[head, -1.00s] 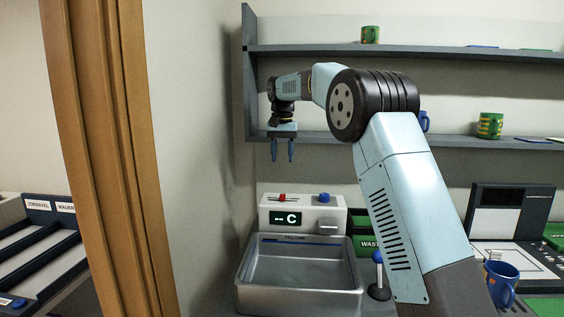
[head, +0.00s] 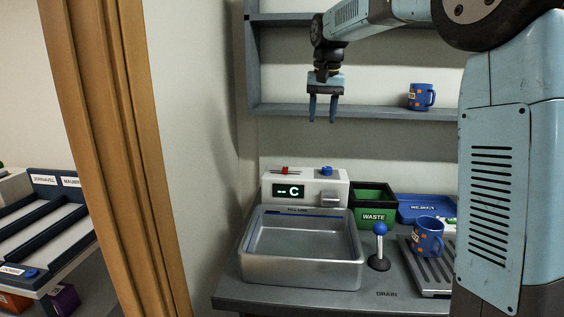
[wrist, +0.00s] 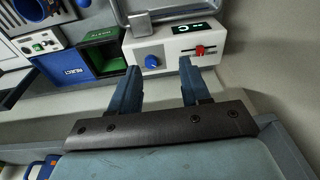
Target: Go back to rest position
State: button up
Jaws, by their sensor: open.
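My gripper (head: 322,108) is open and empty. In the head view it hangs with its fingers pointing down, in front of the lower shelf and above the control box (head: 304,190) of the basin. In the wrist view the two blue fingers (wrist: 157,88) stand apart with nothing between them. Beyond them the box's blue knob and red switch show. My arm reaches in from the right of the head view and covers part of the shelves and counter.
A metal basin (head: 300,272) stands below my gripper. A blue mug (head: 421,96) sits on the lower shelf (head: 290,110), right of my gripper. A green WASTE bin (head: 374,215), a blue-topped lever (head: 379,247) and another blue mug (head: 427,237) on the drain grate stand right. A wooden post (head: 115,150) rises left.

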jog(key=s+d+f+t, duration=0.15)
jog(key=s+d, duration=0.25)
jog(key=s, duration=0.5)
jog(key=s+d+f, duration=0.2)
jog(key=s+d, duration=0.1)
jog(key=s, duration=0.5)
jog(key=s+d+f+t, duration=0.1)
jog(key=s+d, duration=0.3)
jog(key=s, duration=0.5)
jog(key=s+d+f+t, duration=0.1)
jog(key=s+f, duration=0.6)
jog(key=s, duration=0.1)
jog(key=shift+s+d+n, duration=0.2)
jog(key=shift+s+n, duration=0.15)
jog(key=shift+n, duration=0.05)
jog(key=shift+c, duration=0.4)
dwell(1.0)
